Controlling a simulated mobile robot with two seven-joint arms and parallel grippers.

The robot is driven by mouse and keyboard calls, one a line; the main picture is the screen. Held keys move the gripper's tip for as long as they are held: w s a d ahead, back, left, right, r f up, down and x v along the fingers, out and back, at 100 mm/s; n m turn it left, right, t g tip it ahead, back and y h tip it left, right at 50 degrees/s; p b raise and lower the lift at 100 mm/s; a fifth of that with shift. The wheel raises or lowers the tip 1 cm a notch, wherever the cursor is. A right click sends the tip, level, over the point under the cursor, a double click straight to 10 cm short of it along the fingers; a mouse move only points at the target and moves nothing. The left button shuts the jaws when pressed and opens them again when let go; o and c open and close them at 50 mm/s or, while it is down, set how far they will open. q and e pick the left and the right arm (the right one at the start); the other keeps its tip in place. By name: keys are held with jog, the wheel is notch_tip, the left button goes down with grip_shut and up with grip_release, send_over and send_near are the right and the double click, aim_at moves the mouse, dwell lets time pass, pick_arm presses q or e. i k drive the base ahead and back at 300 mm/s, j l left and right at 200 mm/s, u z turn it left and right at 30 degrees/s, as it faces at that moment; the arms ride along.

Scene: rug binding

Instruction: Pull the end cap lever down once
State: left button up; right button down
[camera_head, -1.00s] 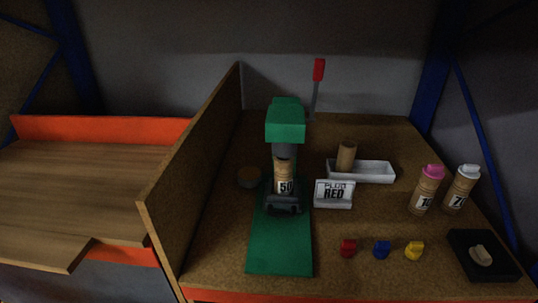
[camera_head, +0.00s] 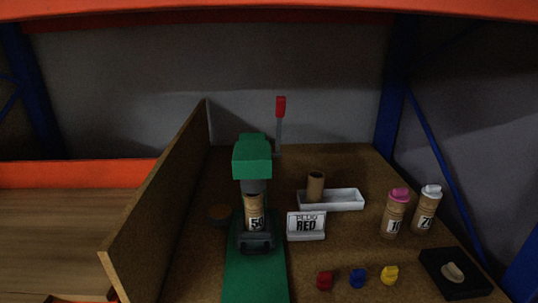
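The end cap lever (camera_head: 280,122) is a grey rod with a red grip at its top. It stands upright behind and to the right of the green press (camera_head: 252,161). A brown cardboard tube (camera_head: 254,212) marked with a number, seemingly 50, stands upright under the press head, in a dark holder (camera_head: 255,243) on the green base (camera_head: 255,277). A white sign (camera_head: 306,225) reading "PLUG RED" stands to the right of the press. Neither of my grippers shows in this view.
A white tray (camera_head: 345,200) with a plain brown tube (camera_head: 315,186) lies behind the sign. Red (camera_head: 325,281), blue (camera_head: 358,278) and yellow (camera_head: 389,275) plugs lie in front. A brown partition (camera_head: 165,205) stands left.

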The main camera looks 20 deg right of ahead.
aim_at(281, 101)
jog(key=l+u, duration=0.15)
jog(key=l, duration=0.3)
jog(key=k+l+u, duration=0.15)
jog(key=l, duration=0.25)
jog(key=l+u, duration=0.15)
jog(key=l, duration=0.3)
jog(key=k+l+u, duration=0.15)
jog(key=l, duration=0.25)
